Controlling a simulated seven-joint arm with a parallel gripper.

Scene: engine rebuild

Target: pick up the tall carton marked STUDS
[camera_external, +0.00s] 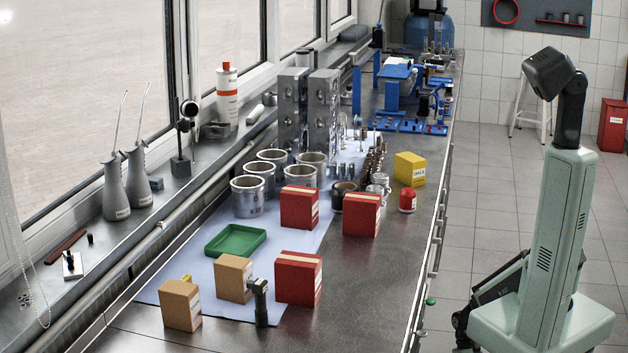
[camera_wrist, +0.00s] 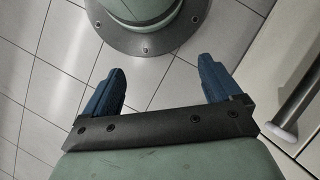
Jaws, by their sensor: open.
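I cannot read STUDS on any carton. In the external view, red cartons with pale bands stand on the bench: one on the blue cloth (camera_external: 299,210), one to its right (camera_external: 360,217) and one at the front (camera_external: 297,281). Two tan cartons stand at the front, one beside the green tray (camera_external: 232,280) and one nearer the camera (camera_external: 179,307). A yellow carton (camera_external: 408,169) stands farther back on the right. My gripper (camera_wrist: 160,87) is open and empty over the tiled floor in the wrist view, away from all the cartons.
A green tray (camera_external: 236,241), metal cylinders (camera_external: 247,197) and a dark upright part (camera_external: 261,302) stand near the cartons. The bench's front right surface (camera_external: 368,290) is clear. A drawer handle (camera_wrist: 301,100) is right of my gripper in the wrist view.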

